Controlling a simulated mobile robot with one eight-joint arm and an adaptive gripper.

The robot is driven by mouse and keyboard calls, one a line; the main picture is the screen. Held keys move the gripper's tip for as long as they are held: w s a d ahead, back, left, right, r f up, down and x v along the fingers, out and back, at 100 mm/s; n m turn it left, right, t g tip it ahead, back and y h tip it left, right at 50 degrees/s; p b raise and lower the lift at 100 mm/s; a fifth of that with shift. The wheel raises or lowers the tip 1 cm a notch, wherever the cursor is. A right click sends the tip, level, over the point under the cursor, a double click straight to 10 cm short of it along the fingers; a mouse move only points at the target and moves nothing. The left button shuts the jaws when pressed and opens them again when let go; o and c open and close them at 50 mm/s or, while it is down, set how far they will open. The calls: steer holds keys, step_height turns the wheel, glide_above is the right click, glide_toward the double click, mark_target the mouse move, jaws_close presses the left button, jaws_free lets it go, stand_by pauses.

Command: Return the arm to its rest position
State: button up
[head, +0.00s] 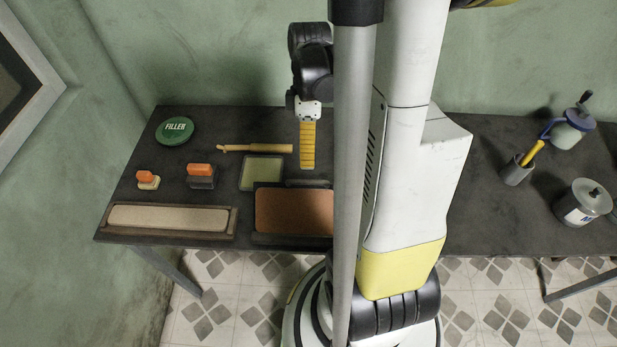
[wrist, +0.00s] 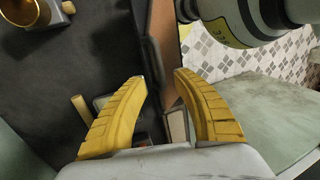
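My gripper (head: 308,145) hangs at the end of my white arm, over the back part of the dark table, left of my grey column. Its yellow fingers point down in the head view, just behind the brown board. In the wrist view my gripper (wrist: 161,76) has its two curved yellow fingers apart, with a gap between the tips and nothing held. Part of my own arm shows at the upper right of the wrist view.
The dark table (head: 120,205) holds a brown board (head: 290,212), a long beige board (head: 168,217), a green square pad (head: 262,172), a wooden-handled tool (head: 260,148), a green filler lid (head: 175,131) and two orange-handled items.

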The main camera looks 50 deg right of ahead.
stand_by(0.4)
steer(key=w+a+r+m+t+h+b, duration=0.1)
steer(key=a+m+t+b, duration=0.3)
steer(key=a, duration=0.5)
steer(key=w+a+r+m+t+h+b, duration=0.1)
steer(key=a+m+t+b, duration=0.3)
steer(key=a, duration=0.5)
steer(key=shift+w+r+t+h+b, duration=0.25)
steer(key=shift+w+t+h+b, duration=0.15)
steer(key=shift+w+t+b, duration=0.4)
steer(key=shift+a, duration=0.1)
